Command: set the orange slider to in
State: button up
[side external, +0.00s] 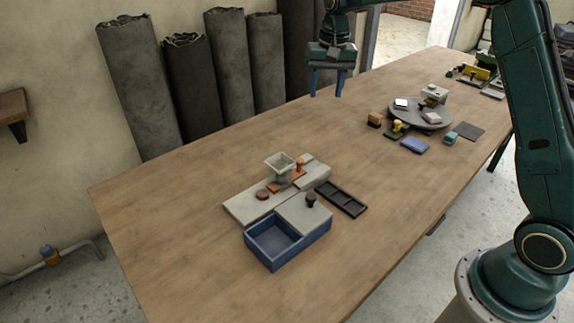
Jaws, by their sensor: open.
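An orange slider (286,182) lies on a pale grey base (243,207) in the middle of the table. An upright orange knob (299,164) stands at its far right end. A pale square hopper (279,165) stands over the slider and hides part of it, so I cannot tell how far in or out it is. My gripper (327,92) is open and empty, with its blue fingers pointing down. It appears high above the table, beyond the slider in the picture and apart from it.
A brown round knob (262,194) sits on the base. In front are a blue box (291,255) with a grey lid and black knob (311,198), and a black divided tray (349,205). A grey turntable (435,124) with small items stands farther right. The table's left part is clear.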

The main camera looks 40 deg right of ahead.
dwell(0.4)
jog(key=n+t+y, duration=0.2)
jog(key=n+y, duration=0.1)
jog(key=n, duration=1.3)
send_near(299, 160)
jog(key=v, duration=0.5)
jog(key=shift+s+d+r, duration=0.15)
jog(key=shift+d+r, duration=0.05)
jog(key=shift+d, duration=0.25)
jog(key=x, duration=1.4)
jog(key=shift+a+r, duration=0.15)
jog(key=shift+a, duration=0.05)
jog(key=shift+c, duration=0.2)
